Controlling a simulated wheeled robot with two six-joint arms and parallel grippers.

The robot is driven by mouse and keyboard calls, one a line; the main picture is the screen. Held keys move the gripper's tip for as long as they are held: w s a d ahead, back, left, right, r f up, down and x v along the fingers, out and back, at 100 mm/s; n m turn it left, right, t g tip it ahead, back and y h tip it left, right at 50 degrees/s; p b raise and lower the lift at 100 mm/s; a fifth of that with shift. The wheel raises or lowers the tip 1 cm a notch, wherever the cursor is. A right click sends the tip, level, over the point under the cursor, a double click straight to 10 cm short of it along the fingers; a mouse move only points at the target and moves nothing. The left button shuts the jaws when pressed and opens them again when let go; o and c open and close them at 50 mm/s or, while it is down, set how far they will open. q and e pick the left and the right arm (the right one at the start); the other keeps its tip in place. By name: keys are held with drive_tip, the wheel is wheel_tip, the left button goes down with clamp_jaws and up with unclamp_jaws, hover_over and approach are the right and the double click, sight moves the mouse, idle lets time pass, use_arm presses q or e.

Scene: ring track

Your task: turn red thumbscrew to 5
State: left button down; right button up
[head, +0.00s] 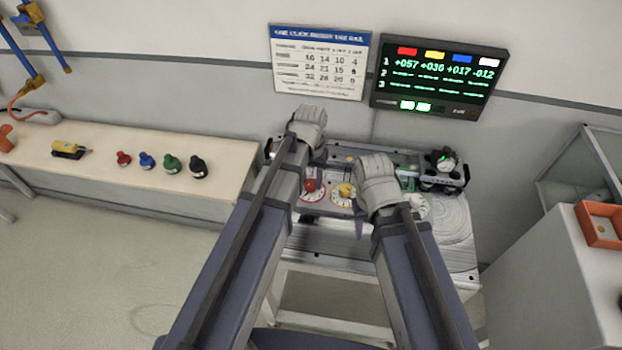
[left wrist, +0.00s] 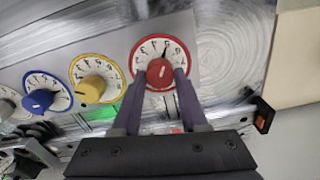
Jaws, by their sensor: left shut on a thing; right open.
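The red thumbscrew (left wrist: 160,73) sits at the centre of a white dial with a red rim (left wrist: 138,56). In the head view the red thumbscrew (head: 311,185) is on the bench panel, close below my left gripper (head: 309,172). In the left wrist view my left gripper (left wrist: 160,80) has a finger on each side of the red thumbscrew and is shut on it. A dark pointer stands toward the picture's top; the number it meets is too small to read. My right gripper (head: 360,222) is open, near the yellow thumbscrew (head: 346,190), its fingers partly hidden.
Yellow (left wrist: 92,88) and blue (left wrist: 40,101) dials sit in a row beside the red one. A screen (head: 440,78) shows +057, +030, +017 and -012 under coloured tabs. A printed chart (head: 320,62) hangs beside it. Coloured knobs (head: 147,160) stand on the left table.

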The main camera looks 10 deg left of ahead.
sight(311, 182)
use_arm(q)
drive_tip(key=shift+c, duration=2.2)
unclamp_jaws()
drive_tip(key=shift+r, duration=0.15)
use_arm(e)
drive_tip(key=shift+r, duration=0.15)
use_arm(q)
wheel_tip(311, 182, up, 8)
drive_tip(key=p, duration=0.8)
drive_tip(key=shift+f, duration=0.2)
use_arm(e)
wheel_tip(311, 182, up, 8)
drive_tip(key=shift+f, duration=0.25)
use_arm(q)
drive_tip(key=shift+f, duration=0.1)
drive_tip(key=s+d+f+m+b, duration=0.1)
drive_tip(key=s+d, duration=0.1)
drive_tip(key=s, duration=0.4)
drive_tip(key=s+d+f+m+y+b, duration=0.1)
drive_tip(key=s+d+b, duration=0.1)
drive_tip(key=s, duration=0.5)
drive_tip(key=shift+d+f, duration=0.25)
drive_tip(key=shift+d, duration=0.35)
use_arm(e)
wheel_tip(311, 182, down, 3)
drive_tip(key=shift+r, duration=0.15)
